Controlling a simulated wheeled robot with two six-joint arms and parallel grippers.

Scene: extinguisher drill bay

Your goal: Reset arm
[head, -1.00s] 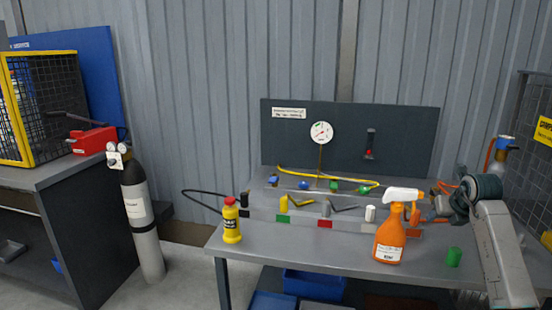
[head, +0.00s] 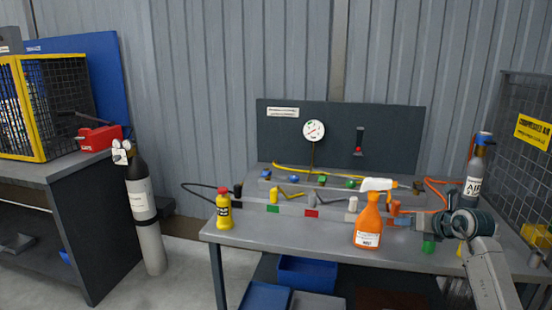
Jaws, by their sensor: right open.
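My right arm comes in from the lower right. My right gripper (head: 402,221) is open and points left over the right part of the grey bench (head: 290,236), just right of an orange spray bottle (head: 367,224) with a white head. An orange cylindrical part (head: 395,207) stands close behind the fingertips; whether they touch it I cannot tell. A small green cylinder (head: 428,247) is below the gripper, partly covered by the arm. No object shows clearly between the jaws. My left gripper is not in view.
A yellow bottle (head: 224,211) stands at the bench's left end. A panel with a gauge (head: 314,130) is behind. A grey AIR cylinder (head: 474,180) and mesh screen (head: 518,110) stand right. The bench front between the bottles is clear.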

